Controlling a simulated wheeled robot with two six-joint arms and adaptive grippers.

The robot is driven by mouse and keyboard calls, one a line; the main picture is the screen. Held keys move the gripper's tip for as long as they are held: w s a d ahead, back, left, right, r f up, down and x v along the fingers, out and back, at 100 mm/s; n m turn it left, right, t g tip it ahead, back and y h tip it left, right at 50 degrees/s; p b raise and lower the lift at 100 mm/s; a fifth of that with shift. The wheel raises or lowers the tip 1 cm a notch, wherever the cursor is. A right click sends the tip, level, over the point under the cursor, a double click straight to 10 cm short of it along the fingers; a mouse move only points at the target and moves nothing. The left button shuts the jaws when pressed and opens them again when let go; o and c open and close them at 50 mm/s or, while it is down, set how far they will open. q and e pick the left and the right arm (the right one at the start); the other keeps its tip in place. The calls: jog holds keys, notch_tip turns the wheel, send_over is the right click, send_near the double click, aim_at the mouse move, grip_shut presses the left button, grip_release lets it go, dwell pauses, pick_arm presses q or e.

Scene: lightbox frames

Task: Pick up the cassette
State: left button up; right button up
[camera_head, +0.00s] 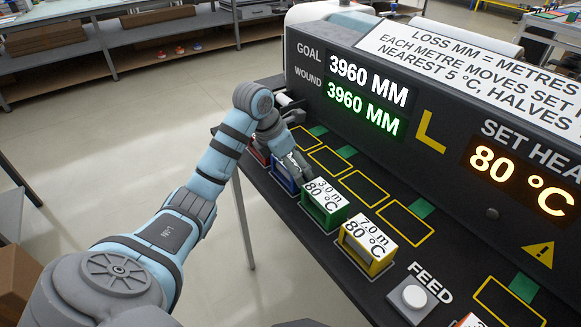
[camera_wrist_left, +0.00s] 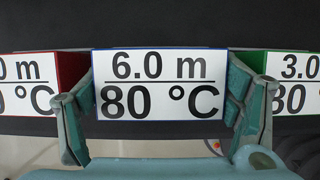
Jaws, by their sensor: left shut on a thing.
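The blue cassette (camera_head: 283,181), labelled 6.0 m and 80 °C, is in the row along the front of the dark machine bench, between a red and a green cassette. In the left wrist view its white label (camera_wrist_left: 160,68) faces the camera, upright and centred. My left gripper (camera_head: 291,163) is shut on the blue cassette, with one finger at each side of it. In the head view the gripper and wrist hide much of that cassette. I cannot tell whether it is lifted clear of the bench. My right gripper is not in view.
The red cassette (camera_head: 258,153) and the green cassette (camera_head: 323,211), marked 3.0 m, stand close on either side. The yellow cassette (camera_head: 364,253), marked 7.0 m, stands nearer. Behind are empty yellow-outlined slots, then the display panel (camera_head: 440,130). A FEED button (camera_head: 413,295) sits at the lower right.

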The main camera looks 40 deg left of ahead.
pick_arm(q)
notch_tip(320, 180, up, 6)
jog(key=shift+r+p, duration=0.25)
jog(key=shift+p, duration=0.8)
notch_tip(320, 180, up, 13)
jog(key=p, duration=1.3)
jog(key=shift+r, duration=0.15)
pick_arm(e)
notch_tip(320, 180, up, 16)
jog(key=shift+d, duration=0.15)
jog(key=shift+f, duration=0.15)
